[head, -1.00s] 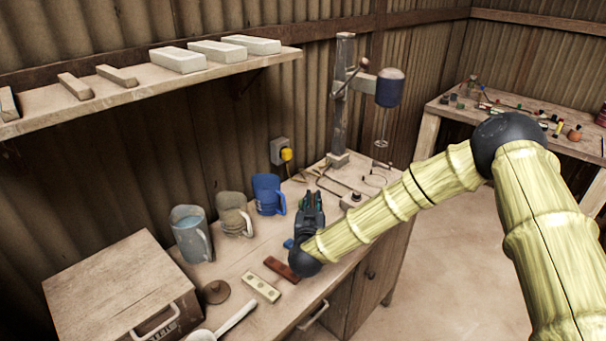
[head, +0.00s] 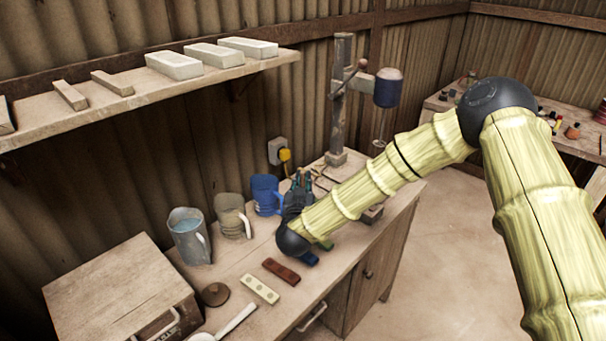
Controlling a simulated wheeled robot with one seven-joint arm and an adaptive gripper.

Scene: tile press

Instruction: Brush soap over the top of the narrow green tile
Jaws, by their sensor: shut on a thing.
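A small green piece (head: 326,245), likely the narrow green tile, shows on the bench just past my arm's lower joint. My arm hides part of it. A blue tile (head: 309,258) lies beside it, also partly covered. My gripper (head: 299,183) is over the bench close to the blue mug (head: 266,195), pointing away from the camera. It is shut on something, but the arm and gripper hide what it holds. I cannot make out a brush or any soap on the green piece.
A red-brown tile (head: 281,271) and a cream dotted tile (head: 260,289) lie in front. A clear mug (head: 231,215) and a grey jug with blue liquid (head: 188,236) stand left. A drill stand (head: 341,100) is behind. A wooden box (head: 115,285) fills the front left.

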